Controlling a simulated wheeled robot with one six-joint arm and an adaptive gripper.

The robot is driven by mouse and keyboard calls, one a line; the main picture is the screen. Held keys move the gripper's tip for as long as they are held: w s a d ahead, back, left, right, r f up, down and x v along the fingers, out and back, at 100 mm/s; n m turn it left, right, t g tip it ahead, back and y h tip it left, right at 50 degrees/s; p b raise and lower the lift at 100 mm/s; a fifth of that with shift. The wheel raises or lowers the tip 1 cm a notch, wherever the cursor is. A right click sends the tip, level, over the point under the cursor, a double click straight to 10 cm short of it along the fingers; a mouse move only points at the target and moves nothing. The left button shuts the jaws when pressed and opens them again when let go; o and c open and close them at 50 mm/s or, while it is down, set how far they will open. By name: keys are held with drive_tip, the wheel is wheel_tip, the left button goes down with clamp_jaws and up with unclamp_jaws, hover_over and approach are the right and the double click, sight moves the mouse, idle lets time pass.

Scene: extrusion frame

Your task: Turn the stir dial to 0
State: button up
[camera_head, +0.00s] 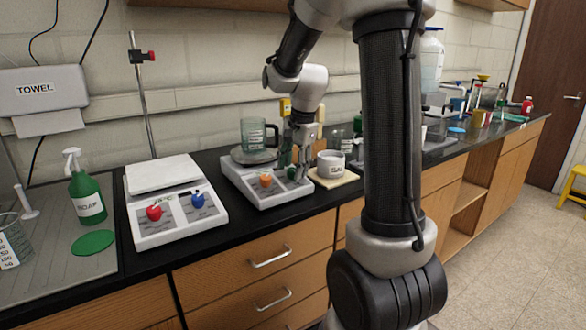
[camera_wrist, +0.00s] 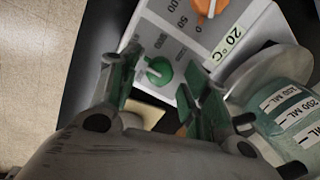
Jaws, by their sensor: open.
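A grey hotplate (camera_head: 263,192) on the black counter carries an orange dial (camera_head: 265,180) and a green dial (camera_head: 292,173). In the wrist view, the green dial (camera_wrist: 158,71) has a pale pointer and lies between my open fingertips, with a visible gap to each side. The orange dial (camera_wrist: 209,7) sits next to a "20 °C" label. The word naming the stir dial is not readable. My gripper (camera_head: 302,163) points down over the hotplate's right front and also shows in the wrist view (camera_wrist: 158,88). It is empty, and the fingers partly hide the panel.
A glass beaker (camera_head: 253,134) stands on the hotplate's round plate. A labelled white container (camera_head: 331,163) is close on the right. A white device (camera_head: 172,217) with red and blue knobs is on the left. A soap bottle (camera_head: 86,192) stands farther left.

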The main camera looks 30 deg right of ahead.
drive_tip(key=shift+w+f, duration=0.1)
drive_tip(key=shift+f, duration=0.45)
drive_tip(key=c, duration=1)
drive_tip(key=shift+c, duration=0.2)
